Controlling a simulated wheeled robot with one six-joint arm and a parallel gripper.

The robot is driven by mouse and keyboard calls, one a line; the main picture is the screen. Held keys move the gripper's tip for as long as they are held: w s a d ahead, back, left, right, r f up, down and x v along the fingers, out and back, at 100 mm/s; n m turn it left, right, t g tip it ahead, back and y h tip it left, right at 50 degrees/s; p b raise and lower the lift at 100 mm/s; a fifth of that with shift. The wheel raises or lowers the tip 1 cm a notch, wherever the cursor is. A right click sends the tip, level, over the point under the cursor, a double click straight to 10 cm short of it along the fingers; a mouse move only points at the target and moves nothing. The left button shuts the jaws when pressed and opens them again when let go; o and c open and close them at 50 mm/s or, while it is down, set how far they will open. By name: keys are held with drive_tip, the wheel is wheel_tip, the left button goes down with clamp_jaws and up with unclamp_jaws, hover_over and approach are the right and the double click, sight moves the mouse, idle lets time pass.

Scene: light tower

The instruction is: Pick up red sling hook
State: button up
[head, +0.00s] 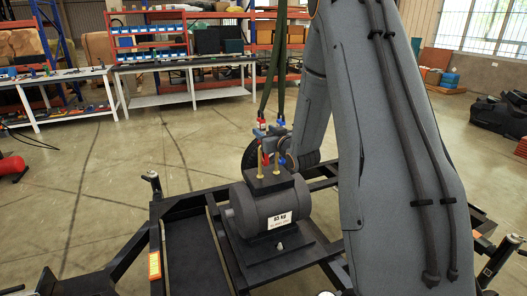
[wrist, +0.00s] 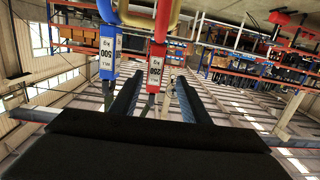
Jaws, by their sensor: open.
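In the wrist view, the red sling hook (wrist: 155,70) is a red block marked 250 kg, on a red strap or link. My gripper (wrist: 161,82) is open, its two dark fingers on either side of the red block's lower end. I cannot tell whether either finger touches it. A blue sling hook (wrist: 107,48) marked 500 kg hangs just left of the left finger. In the head view, small red and blue fittings (head: 281,122) hang on green slings above a dark motor (head: 268,209) labelled 85 kg. My fingers are not clear there.
The motor sits on a black wheeled frame (head: 183,207) with raised corner posts. Yellow parts (head: 276,163) stand on top of the motor, close to the hanging fittings. Workbenches (head: 185,65) and shelves are far behind.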

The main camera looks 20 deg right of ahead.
sight(258, 122)
drive_tip(key=shift+w+d+r+t, duration=0.3)
drive_tip(key=shift+d+r+t, duration=0.1)
drive_tip(key=shift+d+t, duration=0.1)
drive_tip(key=shift+w+y, duration=0.3)
drive_tip(key=shift+y, duration=0.1)
drive_tip(key=w+p, duration=0.1)
drive_tip(key=w, duration=0.2)
drive_tip(key=w+p, duration=0.2)
drive_tip(key=w, duration=0.2)
drive_tip(key=shift+w+a+f, duration=0.1)
drive_tip(key=shift+a, duration=0.1)
drive_tip(key=c, duration=1)
clamp_jaws()
